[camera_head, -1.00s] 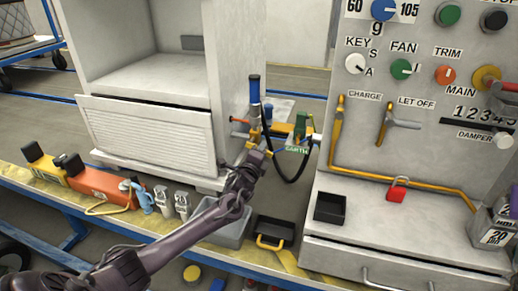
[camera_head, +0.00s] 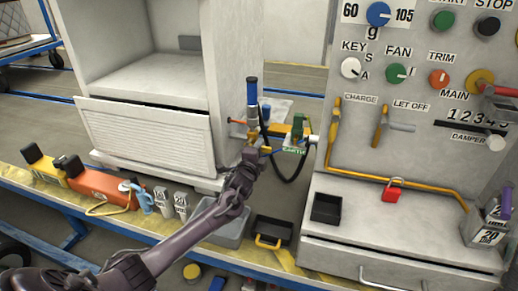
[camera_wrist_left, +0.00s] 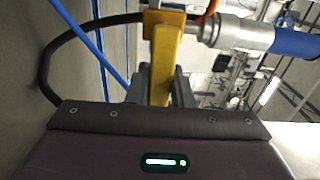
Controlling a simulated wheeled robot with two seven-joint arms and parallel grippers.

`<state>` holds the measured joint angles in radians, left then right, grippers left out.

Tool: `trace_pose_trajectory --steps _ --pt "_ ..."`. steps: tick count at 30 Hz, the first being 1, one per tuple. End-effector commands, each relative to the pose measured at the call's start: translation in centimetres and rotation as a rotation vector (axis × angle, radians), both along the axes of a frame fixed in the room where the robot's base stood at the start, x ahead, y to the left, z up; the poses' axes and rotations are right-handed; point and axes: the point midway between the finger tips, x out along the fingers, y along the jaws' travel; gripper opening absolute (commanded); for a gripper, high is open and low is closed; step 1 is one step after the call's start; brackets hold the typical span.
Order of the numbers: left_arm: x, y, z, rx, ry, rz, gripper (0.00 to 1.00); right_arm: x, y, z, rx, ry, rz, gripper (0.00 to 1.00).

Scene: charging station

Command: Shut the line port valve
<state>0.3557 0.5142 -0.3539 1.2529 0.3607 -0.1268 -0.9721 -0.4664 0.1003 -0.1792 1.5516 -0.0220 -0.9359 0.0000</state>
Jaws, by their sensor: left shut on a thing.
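A fitting with a blue-capped metal body (camera_head: 252,92) stands upright beside the grey cabinet. It also shows in the wrist view, where its blue end (camera_wrist_left: 295,43) and silver body lie sideways. A yellow lever (camera_wrist_left: 165,55) extends from the fitting. My left gripper (camera_head: 256,150) is at the fitting's lower part. In the wrist view my left gripper (camera_wrist_left: 162,85) is shut with the yellow lever between its fingers. The fingers hide the lever's lower end. No label naming the line port is readable. My right gripper is not in view.
A black hose (camera_head: 290,177) loops down right of the fitting, near a green clamp (camera_head: 298,126). An orange knob (camera_head: 237,121) sticks out left of it. The control panel (camera_head: 420,140) stands right. Tools and a grey bin (camera_head: 228,235) line the front bench edge.

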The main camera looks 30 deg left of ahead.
Motion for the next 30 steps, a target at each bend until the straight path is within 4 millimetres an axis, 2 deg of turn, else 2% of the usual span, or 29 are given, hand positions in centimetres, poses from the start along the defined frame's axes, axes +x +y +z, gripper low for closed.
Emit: trace_pose_trajectory --steps 3,4,9,20,22,25,30 --pt "0.0 0.0 0.0 -0.005 -0.001 0.001 0.0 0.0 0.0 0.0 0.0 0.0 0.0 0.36" --pt "0.0 0.0 0.0 -0.005 -0.001 0.001 0.21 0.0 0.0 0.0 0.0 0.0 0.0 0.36" --pt "0.0 0.0 0.0 -0.004 -0.001 0.001 0.42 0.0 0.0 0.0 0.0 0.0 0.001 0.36" --pt "-0.6 -0.1 -0.1 0.0 0.001 0.0 0.42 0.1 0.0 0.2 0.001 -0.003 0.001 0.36" --pt "-1.4 -0.3 0.0 0.0 0.001 -0.001 0.42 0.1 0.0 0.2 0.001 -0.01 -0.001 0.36" --pt "-3.0 -0.7 0.0 0.0 0.002 -0.001 0.42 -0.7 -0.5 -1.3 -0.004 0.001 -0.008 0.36" --pt "-5.6 -1.4 0.0 0.0 0.002 -0.002 0.42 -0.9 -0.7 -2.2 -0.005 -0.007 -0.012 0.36"
